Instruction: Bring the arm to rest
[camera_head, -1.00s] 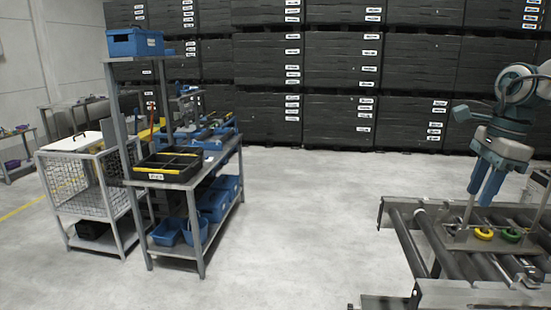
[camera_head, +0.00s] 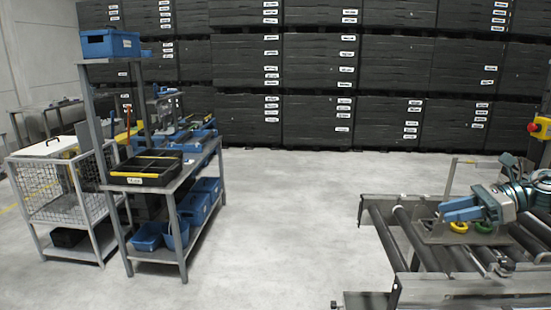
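My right gripper (camera_head: 444,212) shows at the right of the head view, its arm coming in from the right edge. Its two blue fingers lie nearly level and point left, above the plate on the roller conveyor. They look close together, and I cannot make out the gap between them. Nothing shows held at their tips. A yellow ring (camera_head: 458,227) and a green ring (camera_head: 484,227) are on the plate (camera_head: 432,237) below the gripper. My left gripper is out of the picture.
The roller conveyor (camera_head: 393,240) fills the lower right. A grey workbench (camera_head: 190,178) with a black tray (camera_head: 146,178) and blue bins stands left, beside a wire cage cart (camera_head: 45,190). Black crates are stacked along the back. The floor (camera_head: 285,220) between is clear.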

